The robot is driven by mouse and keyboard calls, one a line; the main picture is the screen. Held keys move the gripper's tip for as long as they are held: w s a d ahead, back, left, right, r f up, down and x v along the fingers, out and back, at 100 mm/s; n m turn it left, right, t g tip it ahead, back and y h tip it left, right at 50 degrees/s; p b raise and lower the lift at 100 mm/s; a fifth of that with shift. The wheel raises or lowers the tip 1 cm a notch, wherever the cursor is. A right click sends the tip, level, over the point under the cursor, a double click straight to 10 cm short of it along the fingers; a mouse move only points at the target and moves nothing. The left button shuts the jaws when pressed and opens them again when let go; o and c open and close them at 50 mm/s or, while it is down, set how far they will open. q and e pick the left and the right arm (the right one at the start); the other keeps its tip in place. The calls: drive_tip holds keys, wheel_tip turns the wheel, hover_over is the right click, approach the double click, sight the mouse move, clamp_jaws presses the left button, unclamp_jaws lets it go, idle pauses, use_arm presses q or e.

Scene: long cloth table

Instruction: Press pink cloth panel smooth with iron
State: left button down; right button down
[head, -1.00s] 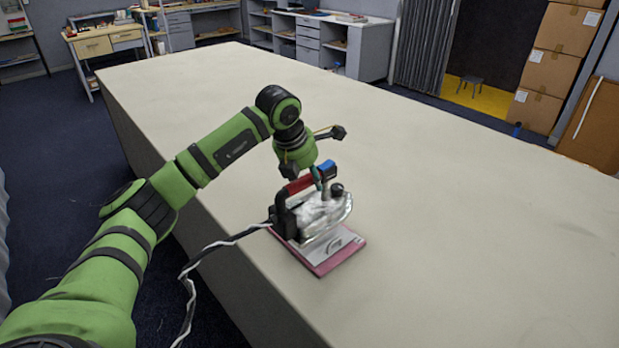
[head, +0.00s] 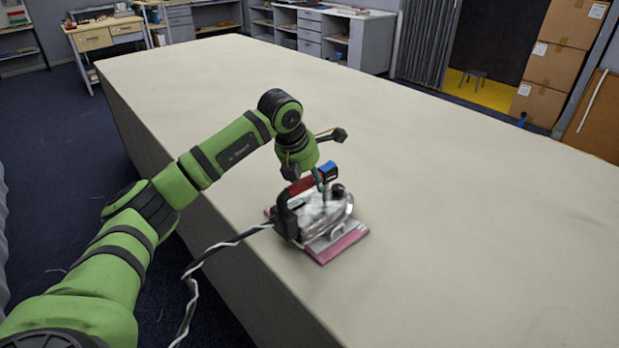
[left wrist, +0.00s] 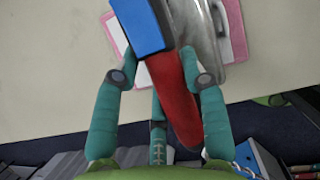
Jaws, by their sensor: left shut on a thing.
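The iron (head: 325,215) has a silver body, a black rear and a red handle with a blue front end; a dark cord trails left. It is over the pink cloth panel (head: 340,247), low on or just above it; I cannot tell contact for sure. The panel lies flat near the table's front edge, its right and front borders showing, its middle hidden. My left gripper (head: 305,178) is shut on the red handle; the left wrist view shows teal fingers either side of it (left wrist: 163,80). My right gripper is not in view.
The long table (head: 450,190) is otherwise bare, with wide free room right and behind. Its front edge runs close to the panel. The cord (head: 225,245) hangs over that edge. Cardboard boxes (head: 560,55), a stool and benches stand far back.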

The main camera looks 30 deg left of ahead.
use_arm(q)
drive_tip(key=shift+w+f+b, duration=0.1)
drive_tip(key=shift+f+b, duration=0.25)
drive_tip(key=shift+b, duration=0.1)
idle(0.5)
drive_tip(key=shift+f, duration=0.15)
drive_tip(key=shift+s+f, duration=0.2)
idle(1.5)
drive_tip(key=shift+w+r+p, duration=0.2)
drive_tip(key=shift+r+p, duration=0.6)
drive_tip(key=shift+r, duration=0.45)
drive_tip(key=shift+r+p, duration=1.55)
drive_tip(key=shift+r, duration=0.95)
